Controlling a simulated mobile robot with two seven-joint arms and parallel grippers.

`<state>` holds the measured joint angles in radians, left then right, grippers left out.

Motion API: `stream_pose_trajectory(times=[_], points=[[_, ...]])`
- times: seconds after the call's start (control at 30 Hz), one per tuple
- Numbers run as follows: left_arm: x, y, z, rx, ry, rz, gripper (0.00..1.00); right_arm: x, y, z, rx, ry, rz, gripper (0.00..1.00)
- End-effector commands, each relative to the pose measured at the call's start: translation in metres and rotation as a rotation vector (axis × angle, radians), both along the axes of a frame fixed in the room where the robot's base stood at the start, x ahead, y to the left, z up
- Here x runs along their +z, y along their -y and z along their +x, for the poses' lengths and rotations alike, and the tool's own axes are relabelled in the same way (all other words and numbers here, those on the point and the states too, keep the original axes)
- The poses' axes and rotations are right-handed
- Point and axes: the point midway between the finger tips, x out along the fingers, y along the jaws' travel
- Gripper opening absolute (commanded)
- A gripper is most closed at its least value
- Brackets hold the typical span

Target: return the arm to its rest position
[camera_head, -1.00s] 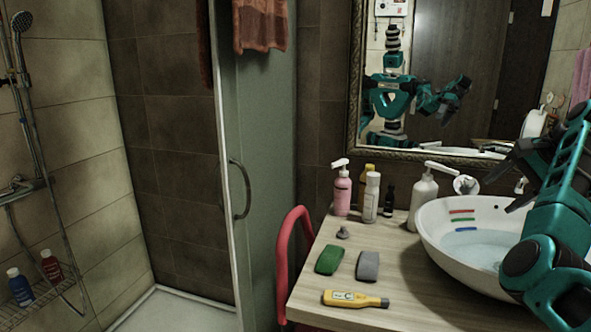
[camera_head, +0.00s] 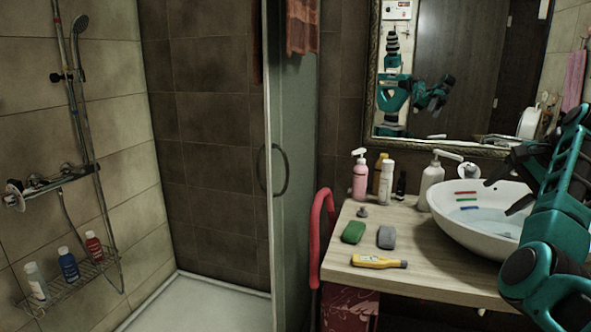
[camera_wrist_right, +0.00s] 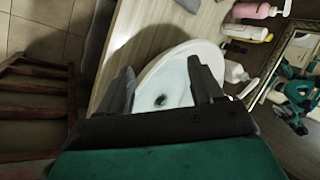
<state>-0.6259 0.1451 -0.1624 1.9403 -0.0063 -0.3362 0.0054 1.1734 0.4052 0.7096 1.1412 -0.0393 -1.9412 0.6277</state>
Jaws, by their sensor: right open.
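My right gripper (camera_head: 506,178) is at the right of the head view, above the white basin (camera_head: 462,226). Its dark fingers are apart and nothing is between them. In the right wrist view the open fingers (camera_wrist_right: 160,84) frame the basin (camera_wrist_right: 150,75) and its drain. My teal right arm (camera_head: 560,215) covers the basin's right part in the head view. My left gripper is not directly in view. The mirror (camera_head: 460,75) reflects part of my body.
On the wooden counter (camera_head: 430,268) are a green sponge (camera_head: 353,232), a grey sponge (camera_head: 386,237), a yellow bottle (camera_head: 379,262) and several upright bottles. A red rail (camera_head: 316,240) stands at the counter's left. The shower floor (camera_head: 200,303) is clear.

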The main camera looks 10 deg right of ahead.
Motion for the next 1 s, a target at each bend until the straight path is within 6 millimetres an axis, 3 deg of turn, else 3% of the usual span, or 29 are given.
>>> stream_pose_trajectory(times=[0.03, 0.33, 0.53, 0.77, 0.87, 1.0], points=[[-0.001, 0.000, 0.000, -0.001, -0.001, 0.001, 0.43, -0.021, 0.000, 0.002, 0.006, -0.025, -0.057, 0.66], [0.000, 0.001, 0.001, 0.001, 0.002, -0.002, 0.43, -0.114, 0.000, 0.008, 0.103, -0.075, -0.448, 0.66], [0.001, 0.001, 0.001, 0.000, 0.002, -0.003, 0.43, -0.191, -0.030, 0.003, 0.304, -0.074, -0.751, 0.66], [0.001, 0.001, 0.001, 0.000, 0.002, -0.003, 0.43, -0.277, -0.103, -0.026, 0.617, 0.007, -0.998, 0.66], [0.001, 0.001, 0.001, 0.000, 0.002, -0.003, 0.43, -0.311, -0.146, -0.049, 0.757, 0.072, -1.062, 0.66], [0.001, 0.001, 0.001, 0.000, 0.002, -0.003, 0.43, -0.349, -0.214, -0.095, 0.934, 0.194, -1.106, 0.66]])
